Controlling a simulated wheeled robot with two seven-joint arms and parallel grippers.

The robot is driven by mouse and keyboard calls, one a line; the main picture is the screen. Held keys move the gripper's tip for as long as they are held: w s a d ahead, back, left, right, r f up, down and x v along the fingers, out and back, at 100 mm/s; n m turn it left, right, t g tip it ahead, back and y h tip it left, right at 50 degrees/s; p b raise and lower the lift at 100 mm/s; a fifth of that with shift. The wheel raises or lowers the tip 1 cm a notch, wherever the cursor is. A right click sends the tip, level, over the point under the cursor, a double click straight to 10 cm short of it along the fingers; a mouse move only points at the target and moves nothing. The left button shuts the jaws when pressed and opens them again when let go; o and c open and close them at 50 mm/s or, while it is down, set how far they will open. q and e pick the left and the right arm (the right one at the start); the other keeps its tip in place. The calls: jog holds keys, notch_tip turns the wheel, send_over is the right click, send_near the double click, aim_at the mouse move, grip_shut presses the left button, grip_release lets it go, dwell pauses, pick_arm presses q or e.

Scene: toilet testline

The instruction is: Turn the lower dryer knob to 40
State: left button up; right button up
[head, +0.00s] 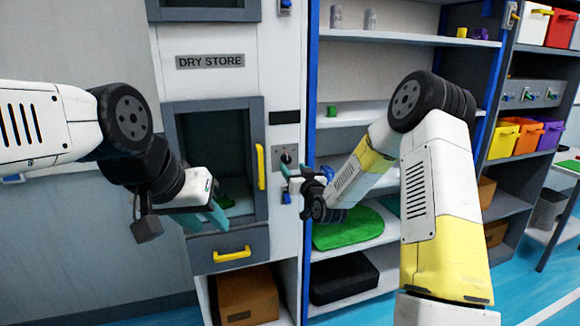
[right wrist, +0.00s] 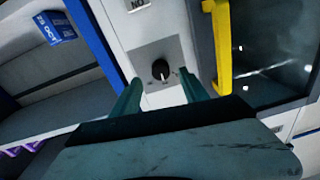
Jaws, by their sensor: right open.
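The lower dryer knob (head: 286,157) is a small dark dial on a grey plate, right of the dryer door with the yellow handle (head: 261,167). In the right wrist view the knob (right wrist: 161,69) shows a pale pointer line, with small marks around it too small to read. My right gripper (head: 287,180) is just in front of and below the knob. In the right wrist view its two teal fingers (right wrist: 160,92) are apart, one on each side below the knob, with nothing between them. My left gripper (head: 205,222) hangs in front of the dryer door's lower part; its finger opening is unclear.
The dryer cabinet carries a "DRY STORE" label (head: 210,61) and a lower drawer (head: 226,252). A blue switch (head: 286,197) sits below the knob plate. Open shelves to the right hold a green mat (head: 347,230) and a black box (head: 343,278).

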jog(key=v, duration=0.3)
jog(key=s+d+r+g+h, duration=0.25)
jog(key=s+d+r, duration=0.2)
jog(key=s, duration=0.25)
jog(key=s+d+r+g+h, duration=0.1)
jog(key=s+d+r+g, duration=0.2)
jog(key=s+r, duration=0.35)
jog(key=s+d+f+m+g, duration=0.1)
jog(key=s+d+g, duration=0.1)
jog(key=s, duration=1.1)
jog(key=s+d+m+g, duration=0.1)
jog(key=s+d+g, duration=0.1)
jog(key=s, duration=1.1)
jog(key=shift+f+g, duration=0.35)
jog(key=shift+g, duration=0.4)
